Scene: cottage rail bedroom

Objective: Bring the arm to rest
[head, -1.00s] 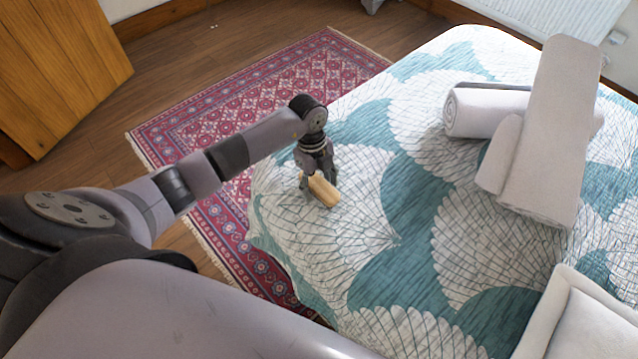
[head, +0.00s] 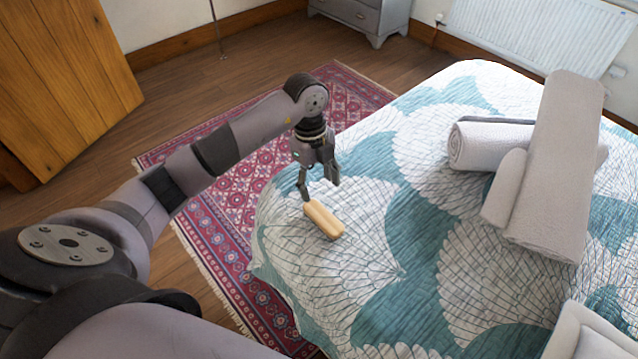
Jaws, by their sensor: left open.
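My left gripper (head: 319,190) points down over the near-left corner of the bed (head: 375,225). It is open and empty, with its two fingers spread. A small wooden block (head: 323,220) lies on the bed cover just below the fingertips. The fingertips appear to be clear above the block; one fingertip is close to its upper end in the picture. My left arm (head: 225,145) reaches in from the left, over the rug. My right gripper is not in view.
Rolled towels (head: 550,165) lie on the bed to the right, and a pale cushion (head: 590,335) is at the lower right. A red patterned rug (head: 235,205) lies on the wooden floor. A wooden cabinet (head: 65,80) stands left, a grey drawer unit (head: 362,15) at the back.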

